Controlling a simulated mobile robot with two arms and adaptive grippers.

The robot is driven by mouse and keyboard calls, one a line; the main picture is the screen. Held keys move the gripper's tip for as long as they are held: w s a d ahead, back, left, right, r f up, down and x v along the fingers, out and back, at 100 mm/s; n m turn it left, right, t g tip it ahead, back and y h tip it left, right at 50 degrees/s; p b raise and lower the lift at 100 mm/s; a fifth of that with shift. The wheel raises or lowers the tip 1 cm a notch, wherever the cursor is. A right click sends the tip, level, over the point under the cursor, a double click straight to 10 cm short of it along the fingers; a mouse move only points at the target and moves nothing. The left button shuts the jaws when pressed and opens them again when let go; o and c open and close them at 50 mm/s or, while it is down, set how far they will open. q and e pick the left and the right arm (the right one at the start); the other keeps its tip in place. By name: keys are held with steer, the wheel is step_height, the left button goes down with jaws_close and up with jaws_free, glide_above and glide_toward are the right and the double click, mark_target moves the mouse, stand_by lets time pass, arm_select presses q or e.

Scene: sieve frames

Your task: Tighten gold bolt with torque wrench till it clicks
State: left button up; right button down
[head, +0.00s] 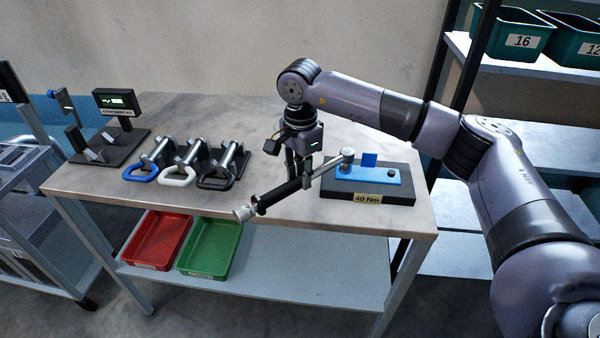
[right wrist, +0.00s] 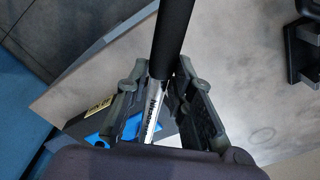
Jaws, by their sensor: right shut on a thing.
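The torque wrench (head: 271,198) has a black grip, a silver shaft and a pale end cap. My right gripper (head: 297,178) is shut on it near where grip meets shaft; the right wrist view also shows the black grip (right wrist: 173,35) between the fingers (right wrist: 163,78). The wrench head (head: 347,155) is over the left part of a blue plate (head: 368,176) on a dark block (head: 340,190) labelled 40 Nm. The gold bolt cannot be made out; the wrench head may hide it. A dark bolt head (head: 392,172) shows at the plate's right. My left gripper is out of view.
Several tools with blue, white and black handles (head: 180,178) lie at the table's left, beside a small display stand (head: 118,103). Red (head: 157,241) and green (head: 211,248) trays are on the lower shelf. A rack (head: 470,90) with teal bins stands at the right.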

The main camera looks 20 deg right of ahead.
steer(key=shift+r, duration=0.2)
steer(key=shift+r+p, duration=1.5)
steer(key=shift+r, duration=0.9)
